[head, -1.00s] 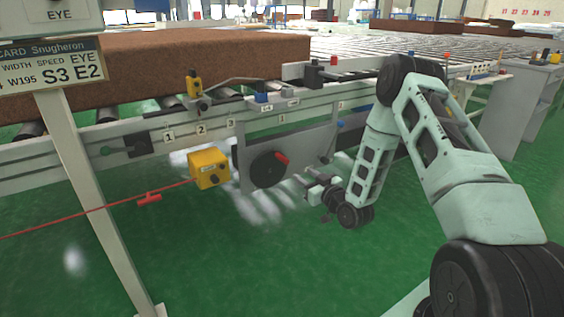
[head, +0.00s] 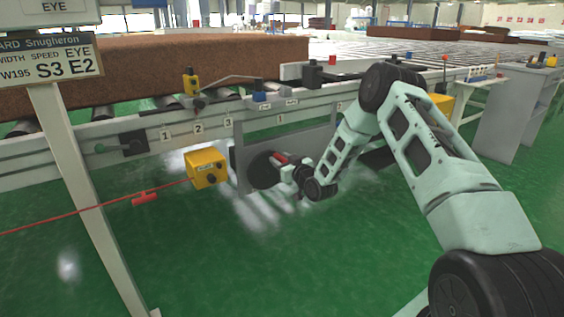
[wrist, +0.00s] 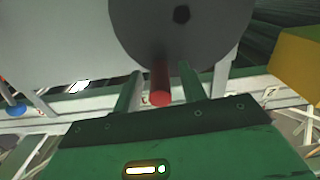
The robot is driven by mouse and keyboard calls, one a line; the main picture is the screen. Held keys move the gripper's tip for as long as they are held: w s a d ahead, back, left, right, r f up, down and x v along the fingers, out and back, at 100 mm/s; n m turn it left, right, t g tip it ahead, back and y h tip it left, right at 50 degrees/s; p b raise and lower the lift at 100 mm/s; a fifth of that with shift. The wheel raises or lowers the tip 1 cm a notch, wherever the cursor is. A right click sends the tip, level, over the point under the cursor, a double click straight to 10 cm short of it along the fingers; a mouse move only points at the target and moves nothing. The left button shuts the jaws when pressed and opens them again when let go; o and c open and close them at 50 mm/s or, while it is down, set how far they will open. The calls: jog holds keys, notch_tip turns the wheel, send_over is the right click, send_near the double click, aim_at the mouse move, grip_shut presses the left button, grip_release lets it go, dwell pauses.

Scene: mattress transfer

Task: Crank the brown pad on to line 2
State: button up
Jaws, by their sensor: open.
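The brown pad (head: 190,60) lies on the roller conveyor at the back left in the head view. The dark crank wheel (head: 262,172) is on a grey plate below the conveyor rail. Its red handle (head: 279,158) sticks out toward my gripper (head: 286,168), which is at the wheel. In the wrist view the grey wheel disc (wrist: 180,42) is ahead, and the red handle (wrist: 160,86) stands between the two green fingers of my gripper (wrist: 158,84). The fingers are open, one on each side of the handle, with gaps visible.
A yellow box (head: 206,168) with a red pull cord (head: 145,197) hangs left of the wheel. Number labels 1, 2 and 3 (head: 198,128) and small levers line the rail. A signpost (head: 85,190) stands at the left. Green floor in front is clear.

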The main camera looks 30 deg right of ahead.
aim_at(272, 174)
grip_shut()
jog(key=shift+d+f, duration=0.1)
notch_tip(272, 174, down, 6)
jog(key=d+m, duration=0.3)
jog(key=m, duration=1)
jog(key=shift+f, duration=0.2)
dwell(0.4)
